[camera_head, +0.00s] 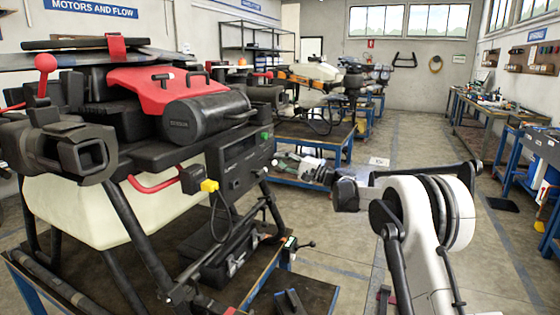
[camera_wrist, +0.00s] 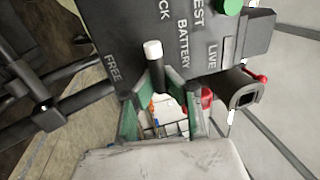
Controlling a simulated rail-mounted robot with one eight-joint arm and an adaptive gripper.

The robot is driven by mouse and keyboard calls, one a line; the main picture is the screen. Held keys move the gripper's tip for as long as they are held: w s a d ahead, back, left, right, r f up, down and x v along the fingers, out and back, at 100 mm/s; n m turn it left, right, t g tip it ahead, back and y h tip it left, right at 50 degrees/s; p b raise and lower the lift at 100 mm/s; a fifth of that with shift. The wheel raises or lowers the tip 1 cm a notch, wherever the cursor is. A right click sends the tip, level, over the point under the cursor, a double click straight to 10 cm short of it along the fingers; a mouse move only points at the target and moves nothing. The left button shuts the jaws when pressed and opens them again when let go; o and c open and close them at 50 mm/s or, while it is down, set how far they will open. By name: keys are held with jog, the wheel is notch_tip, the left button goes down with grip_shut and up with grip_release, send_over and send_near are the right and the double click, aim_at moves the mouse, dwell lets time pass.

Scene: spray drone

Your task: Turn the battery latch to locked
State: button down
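The drone's dark battery panel (camera_wrist: 125,35) fills the upper wrist view, with the words FREE, BATTERY and LIVE and part of another word legible. A black latch lever (camera_wrist: 158,76) with a white tip stands out near its lower edge, between the FREE and BATTERY words. My gripper (camera_wrist: 157,92) has its green-padded fingers on either side of the lever. Whether the pads touch it is unclear. In the head view the panel (camera_head: 243,165) is on the drone's right side, and my gripper (camera_head: 284,160) is close beside it. The lever cannot be made out there.
A green button (camera_wrist: 231,6) is at the panel's upper right. A grey square tube (camera_wrist: 242,94) with red parts sits to the right of my fingers. In the head view a yellow connector (camera_head: 209,186) and black landing legs (camera_head: 127,237) are close by.

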jog(key=shift+s+a+f, duration=0.2)
jog(key=shift+s+f, duration=0.05)
jog(key=c, duration=2)
grip_release()
jog(key=shift+o, duration=1.4)
jog(key=shift+s+a+r, duration=0.1)
jog(key=shift+a+r, duration=0.05)
jog(key=shift+d, duration=0.3)
jog(key=v, duration=1.1)
jog(key=shift+d, duration=0.35)
